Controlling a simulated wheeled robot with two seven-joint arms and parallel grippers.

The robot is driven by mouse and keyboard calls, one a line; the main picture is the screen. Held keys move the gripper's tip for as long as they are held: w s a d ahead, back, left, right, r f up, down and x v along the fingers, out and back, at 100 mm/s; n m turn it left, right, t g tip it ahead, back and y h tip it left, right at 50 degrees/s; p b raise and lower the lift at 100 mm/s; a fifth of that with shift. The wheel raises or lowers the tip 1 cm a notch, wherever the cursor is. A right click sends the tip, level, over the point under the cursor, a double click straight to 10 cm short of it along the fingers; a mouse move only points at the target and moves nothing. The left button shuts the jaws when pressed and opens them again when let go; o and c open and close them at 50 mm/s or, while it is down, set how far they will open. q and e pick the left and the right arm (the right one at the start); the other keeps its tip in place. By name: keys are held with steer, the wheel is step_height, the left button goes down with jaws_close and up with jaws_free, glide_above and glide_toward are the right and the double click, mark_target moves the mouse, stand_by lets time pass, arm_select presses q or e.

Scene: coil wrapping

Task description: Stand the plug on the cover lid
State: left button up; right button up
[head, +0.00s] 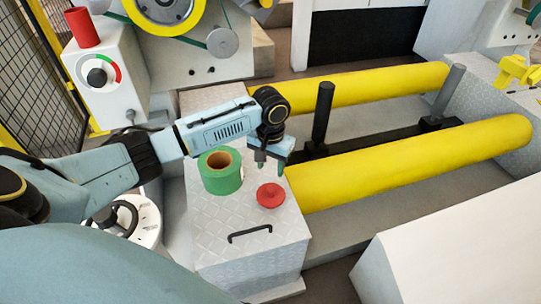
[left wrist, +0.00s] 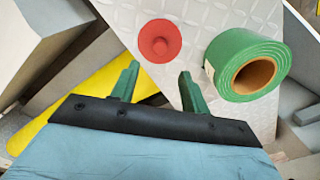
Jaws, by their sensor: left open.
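The red plug (head: 270,195), a round disc with a small knob on top, rests upright on the grey tread-plate cover lid (head: 212,225). It also shows in the left wrist view (left wrist: 160,41), just beyond the fingertips. My left gripper (head: 271,166) is open and empty, pointing down above the plug and apart from it. In the left wrist view its two green fingers (left wrist: 159,71) are spread, with the plug ahead of the gap between them. My right gripper is not in view.
A green tape roll (head: 220,172) stands on the lid left of the plug, close to my left gripper. A black handle (head: 250,233) is at the lid's front. Yellow rollers (head: 400,165) and a dark upright post (head: 322,112) lie to the right. The lid around the plug's front is clear.

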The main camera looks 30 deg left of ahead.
arm_select(q)
steer(key=s+d+f+m+t+h, duration=0.2)
steer(key=s+d+f+m, duration=0.25)
steer(key=s+d, duration=0.8)
steer(key=s+a+r+y, duration=0.1)
steer(key=s+a, duration=0.1)
steer(key=s, duration=0.4)
steer(key=s+a+r+n+t, duration=0.1)
steer(key=s+a, duration=0.2)
steer(key=s, duration=0.4)
steer(key=shift+s+a+r+t+y, duration=0.2)
steer(key=shift+a+r+t+y, duration=0.1)
steer(key=shift+r+y, duration=0.1)
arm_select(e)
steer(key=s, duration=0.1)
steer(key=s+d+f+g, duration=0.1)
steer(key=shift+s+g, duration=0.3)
arm_select(q)
steer(key=shift+n, duration=0.25)
